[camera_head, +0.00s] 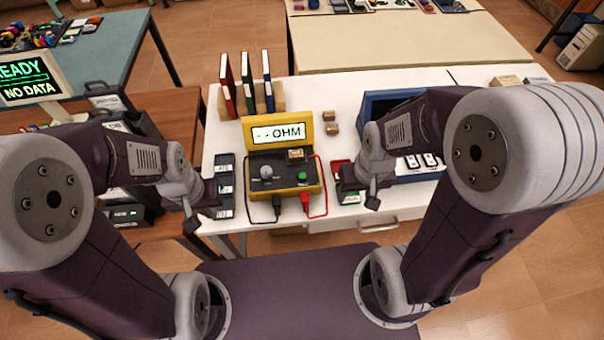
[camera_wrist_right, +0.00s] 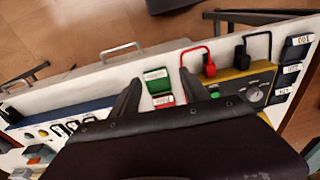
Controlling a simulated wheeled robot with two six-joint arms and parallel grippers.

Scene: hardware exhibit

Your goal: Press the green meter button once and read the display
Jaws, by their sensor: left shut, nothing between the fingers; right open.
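The yellow meter (camera_head: 286,192) stands on the white table, its raised display (camera_head: 278,133) reading "- - OHM". Its green button (camera_head: 302,176) is on the right of the dark panel, beside a grey knob (camera_head: 266,172); the button also shows in the right wrist view (camera_wrist_right: 215,94). A small brown block (camera_head: 295,154) sits on the panel above the button. My left gripper (camera_head: 204,212) is shut and empty, left of the meter near the table's front edge. My right gripper (camera_head: 358,192) is open, right of the meter and apart from the button.
Black and red plugs (camera_head: 278,207) with leads are at the meter's front. Dark labelled boxes (camera_head: 224,188) stand left, red and green ones (camera_head: 345,190) right. Binders (camera_head: 247,85) stand behind. A blue case (camera_head: 378,105) is at right, with two small brown blocks (camera_head: 332,128) near it.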

